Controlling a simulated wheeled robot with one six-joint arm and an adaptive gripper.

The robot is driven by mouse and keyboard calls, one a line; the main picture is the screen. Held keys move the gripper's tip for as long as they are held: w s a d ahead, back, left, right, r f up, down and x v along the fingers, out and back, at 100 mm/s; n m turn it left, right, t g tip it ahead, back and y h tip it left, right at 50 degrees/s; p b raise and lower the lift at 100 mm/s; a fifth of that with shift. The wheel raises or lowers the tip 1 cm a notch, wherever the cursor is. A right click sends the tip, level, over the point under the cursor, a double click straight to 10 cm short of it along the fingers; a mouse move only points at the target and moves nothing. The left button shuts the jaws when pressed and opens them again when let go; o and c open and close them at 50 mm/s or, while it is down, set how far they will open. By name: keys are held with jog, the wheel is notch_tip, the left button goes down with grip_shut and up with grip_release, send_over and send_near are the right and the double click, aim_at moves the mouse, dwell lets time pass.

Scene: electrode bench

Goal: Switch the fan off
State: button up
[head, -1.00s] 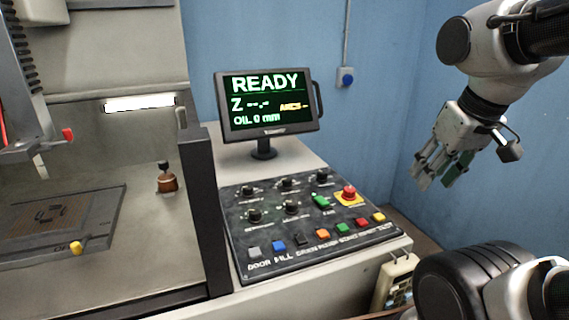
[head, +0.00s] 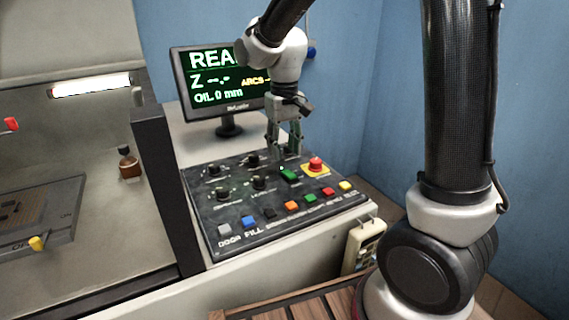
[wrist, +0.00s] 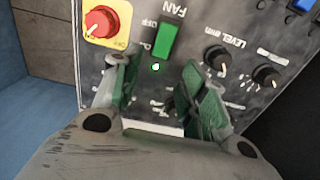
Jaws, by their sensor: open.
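The fan switch is a green rocker (wrist: 168,41) on the dark control panel, with the word FAN beside it and OFF printed at one end, upside down in the wrist view. In the head view the green switch (head: 290,176) sits left of the red emergency button. My gripper (head: 285,160) points down over the back of the panel. In the wrist view my gripper (wrist: 158,68) is open and empty, its green-padded fingers on either side of the lamp. Whether the fingertips touch the panel is unclear.
The red emergency button (wrist: 101,22) on its yellow plate is close beside the switch. Black knobs (wrist: 216,58) stand on the other side. A monitor (head: 215,85) reading READY stands behind my gripper. Coloured push buttons (head: 291,206) line the panel's front. A handheld pendant (head: 362,248) hangs at right.

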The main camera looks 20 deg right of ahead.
aim_at(285, 170)
notch_tip(285, 170, down, 6)
jog(key=shift+r, duration=0.25)
